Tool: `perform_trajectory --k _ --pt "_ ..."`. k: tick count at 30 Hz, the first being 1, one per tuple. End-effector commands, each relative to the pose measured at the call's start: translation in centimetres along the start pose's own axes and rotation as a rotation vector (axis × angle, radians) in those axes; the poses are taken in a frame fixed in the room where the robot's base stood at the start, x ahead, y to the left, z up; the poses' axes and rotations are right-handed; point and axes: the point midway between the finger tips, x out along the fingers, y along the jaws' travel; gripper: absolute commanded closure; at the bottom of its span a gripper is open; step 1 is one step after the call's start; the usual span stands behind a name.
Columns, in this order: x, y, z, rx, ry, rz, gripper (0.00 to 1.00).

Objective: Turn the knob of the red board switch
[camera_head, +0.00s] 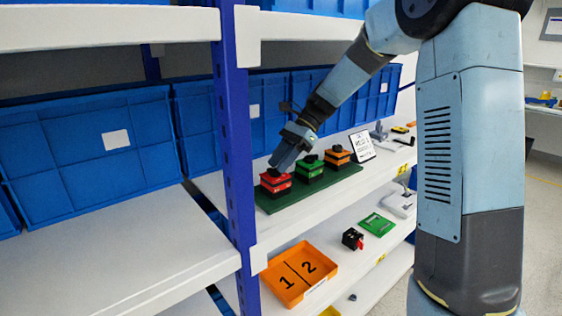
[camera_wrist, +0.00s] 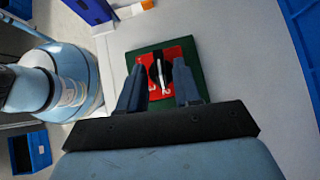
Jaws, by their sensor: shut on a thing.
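The red board switch (camera_head: 275,185) stands at the near left end of a dark green board (camera_head: 300,196) on the middle shelf. My gripper (camera_head: 277,165) is right over it, pointing down. In the wrist view, the red plate (camera_wrist: 146,60) of the switch lies between the two fingers of my gripper (camera_wrist: 159,66). The dark knob (camera_wrist: 158,72), with a white mark beside it, is at the centre of the plate. My gripper is shut on the knob. The exact contact between the fingertips and the knob is hard to see.
A green switch (camera_head: 309,172) and an orange switch (camera_head: 338,157) stand on the same board, to the right. A blue shelf post (camera_head: 236,150) is close on the left. A white sign (camera_head: 362,147) stands behind the orange switch. An orange tray (camera_head: 300,273) is on the shelf below.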

Motion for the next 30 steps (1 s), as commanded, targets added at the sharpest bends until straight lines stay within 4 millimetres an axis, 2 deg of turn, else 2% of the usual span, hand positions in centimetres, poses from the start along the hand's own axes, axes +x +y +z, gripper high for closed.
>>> perform_trajectory --k 8,9,10,20,26,30 --pt "0.1 0.0 0.1 -0.001 -0.001 0.001 0.97" --pt "0.1 0.0 0.1 -0.001 -0.001 0.001 0.64" --pt "0.1 0.0 0.1 -0.001 -0.001 0.001 0.62" --pt "-0.4 0.0 0.0 0.000 0.000 0.000 0.62" --pt "-3.1 0.0 -0.1 0.000 0.001 -0.002 0.62" --pt "-5.0 0.0 -2.3 0.003 -0.001 -0.001 0.62"
